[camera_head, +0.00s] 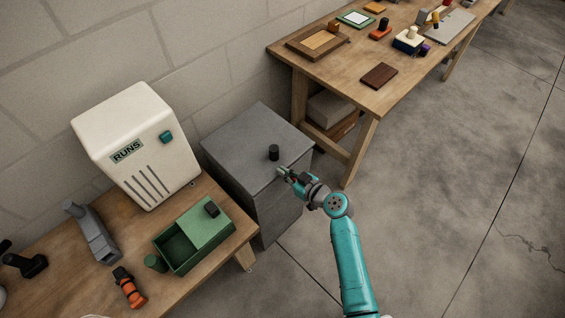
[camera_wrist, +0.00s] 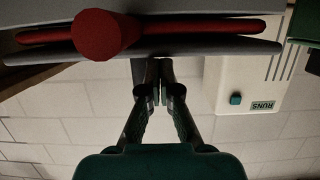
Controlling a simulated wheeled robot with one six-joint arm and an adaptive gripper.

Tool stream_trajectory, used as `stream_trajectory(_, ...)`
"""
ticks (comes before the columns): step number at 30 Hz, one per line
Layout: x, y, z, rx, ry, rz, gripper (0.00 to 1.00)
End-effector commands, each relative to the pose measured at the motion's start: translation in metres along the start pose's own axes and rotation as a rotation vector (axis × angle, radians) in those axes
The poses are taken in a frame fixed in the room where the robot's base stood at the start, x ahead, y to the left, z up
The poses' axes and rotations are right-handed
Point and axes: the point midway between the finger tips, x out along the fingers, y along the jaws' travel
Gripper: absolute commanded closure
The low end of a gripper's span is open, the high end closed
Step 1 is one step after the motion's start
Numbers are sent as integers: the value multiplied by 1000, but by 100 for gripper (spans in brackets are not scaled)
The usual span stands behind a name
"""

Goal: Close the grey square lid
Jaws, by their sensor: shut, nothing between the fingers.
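The grey square lid (camera_head: 250,140) is on top of a grey cabinet (camera_head: 278,210) in the head view and looks nearly flat. A short black knob (camera_head: 273,153) stands on it near its right side. My gripper (camera_head: 284,172) is at the lid's front right edge, shut and empty. In the wrist view, its fingertips (camera_wrist: 159,68) are together, just by a grey slab edge (camera_wrist: 215,47). A red round end (camera_wrist: 105,34) and red strips show there; I cannot tell what part they are. Whether fingers touch the lid is unclear.
A white heater marked RUNS (camera_head: 140,145) stands left of the cabinet. A green open box (camera_head: 190,235) and tools are on the wooden bench (camera_head: 215,285). A second wooden table (camera_head: 350,85) with small items stands behind right. The floor (camera_head: 440,190) at right is clear.

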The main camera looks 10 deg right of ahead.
Motion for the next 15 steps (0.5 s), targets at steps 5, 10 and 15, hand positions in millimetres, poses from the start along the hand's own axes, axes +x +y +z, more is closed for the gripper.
stream_trajectory(5,0,0,-1,-1,0,0,100)
stream_trajectory(10,-12,1,-1,0,0,1,100)
stream_trajectory(15,-42,1,0,1,0,3,100)
